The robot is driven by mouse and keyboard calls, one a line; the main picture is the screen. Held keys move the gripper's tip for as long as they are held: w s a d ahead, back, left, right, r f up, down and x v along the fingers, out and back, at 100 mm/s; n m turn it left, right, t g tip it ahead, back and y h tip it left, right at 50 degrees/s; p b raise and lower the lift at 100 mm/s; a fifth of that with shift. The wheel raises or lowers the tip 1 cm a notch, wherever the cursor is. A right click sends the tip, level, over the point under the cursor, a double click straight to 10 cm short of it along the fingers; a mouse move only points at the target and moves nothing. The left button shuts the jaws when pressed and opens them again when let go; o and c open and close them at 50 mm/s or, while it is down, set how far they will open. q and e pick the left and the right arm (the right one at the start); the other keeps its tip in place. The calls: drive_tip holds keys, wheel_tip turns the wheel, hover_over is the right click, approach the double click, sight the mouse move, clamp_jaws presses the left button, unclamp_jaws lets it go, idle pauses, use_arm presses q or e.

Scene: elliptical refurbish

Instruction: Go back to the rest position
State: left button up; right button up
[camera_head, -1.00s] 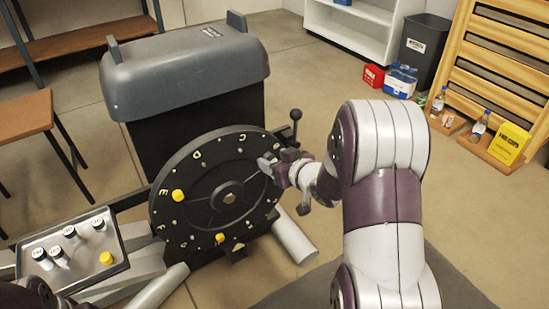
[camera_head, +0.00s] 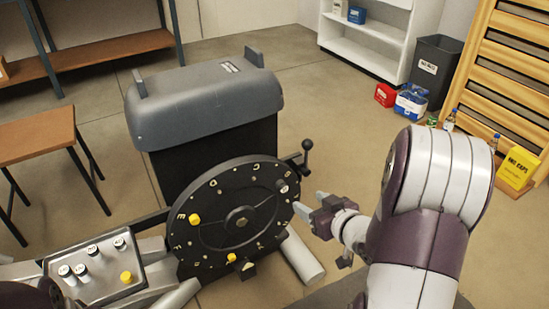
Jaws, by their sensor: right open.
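My right gripper (camera_head: 309,212) is at the right rim of the black lettered wheel, apart from the wheel in the picture. Its fingers point left and are open, with nothing seen between them. The purple and white right arm comes in from the lower right. The black wheel (camera_head: 258,213) stands upright on the grey machine (camera_head: 205,103) and carries yellow knobs (camera_head: 194,219) and a grey peg (camera_head: 283,186) near its right edge. My left gripper is not in view; only a dark piece, perhaps of my left arm, shows at the lower left corner.
A tray (camera_head: 137,262) with white caps and a yellow one sits left of the wheel. A lever (camera_head: 306,146) with a ball end rises at the wheel's right. Behind are a brown stool (camera_head: 38,135), a white shelf (camera_head: 364,54) and a dark bin (camera_head: 434,70). Open floor lies between.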

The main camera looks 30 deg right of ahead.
drive_tip(key=s+d+f+m+g+h+p, duration=0.25)
drive_tip(key=s+f+g, duration=0.25)
drive_tip(key=s+g, duration=0.35)
drive_tip(key=a+r+n+g+y+p, duration=0.1)
drive_tip(key=a+r+g+p, duration=0.2)
drive_tip(key=a, duration=0.5)
drive_tip(key=a+r+n+g+y+p, duration=0.1)
drive_tip(key=a+r+p, duration=0.1)
drive_tip(key=a+r, duration=0.5)
wheel_tip(320, 180, up, 35)
drive_tip(key=p, duration=3.6)
drive_tip(key=shift+s+a, duration=0.2)
drive_tip(key=shift+s, duration=0.2)
drive_tip(key=shift+f+t+h, duration=0.1)
drive_tip(key=shift+t+h, duration=0.15)
